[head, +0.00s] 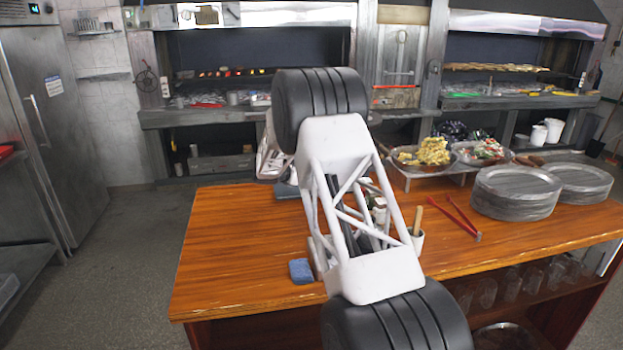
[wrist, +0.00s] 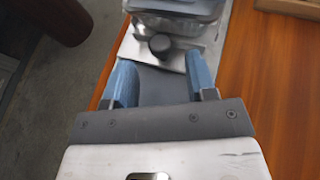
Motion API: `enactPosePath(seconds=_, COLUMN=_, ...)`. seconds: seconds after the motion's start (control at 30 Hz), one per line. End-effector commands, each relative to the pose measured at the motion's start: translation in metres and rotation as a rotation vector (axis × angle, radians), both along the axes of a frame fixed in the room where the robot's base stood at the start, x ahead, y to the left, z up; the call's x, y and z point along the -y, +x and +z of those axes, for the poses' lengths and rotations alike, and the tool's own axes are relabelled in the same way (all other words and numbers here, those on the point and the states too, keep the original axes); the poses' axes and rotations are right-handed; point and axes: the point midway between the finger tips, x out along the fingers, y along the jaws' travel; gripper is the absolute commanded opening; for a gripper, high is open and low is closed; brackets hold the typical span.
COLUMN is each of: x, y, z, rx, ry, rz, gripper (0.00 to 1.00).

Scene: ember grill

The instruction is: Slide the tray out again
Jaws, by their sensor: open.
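My gripper (wrist: 161,66) is open in the wrist view, its two blue fingers apart with nothing held between them. Just beyond the fingertips is a dark round knob (wrist: 160,45) on the front of a metal unit (wrist: 212,38). A grey tray-like part (wrist: 178,22) shows above the knob, cut off by the top edge. I cannot tell how far it is in or out. In the head view my arm hides most of this spot; only a grey piece (head: 287,190) shows at the table's back left edge.
Red tongs (head: 455,218), a cup with a brush (head: 416,240), stacked plates (head: 516,192) and food platters (head: 425,160) stand to the right.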

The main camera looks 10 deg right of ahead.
Motion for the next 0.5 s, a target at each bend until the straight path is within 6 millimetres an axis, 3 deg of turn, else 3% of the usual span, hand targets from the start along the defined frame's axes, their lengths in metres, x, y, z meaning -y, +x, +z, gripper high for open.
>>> enactPosePath(seconds=0.2, x=0.02, y=0.008, z=-0.009, rx=-0.001, ry=-0.001, rz=-0.001, gripper=0.52)
enactPosePath(seconds=0.5, x=0.028, y=0.011, z=-0.012, rx=0.0, ry=-0.001, rz=0.0, gripper=0.52)
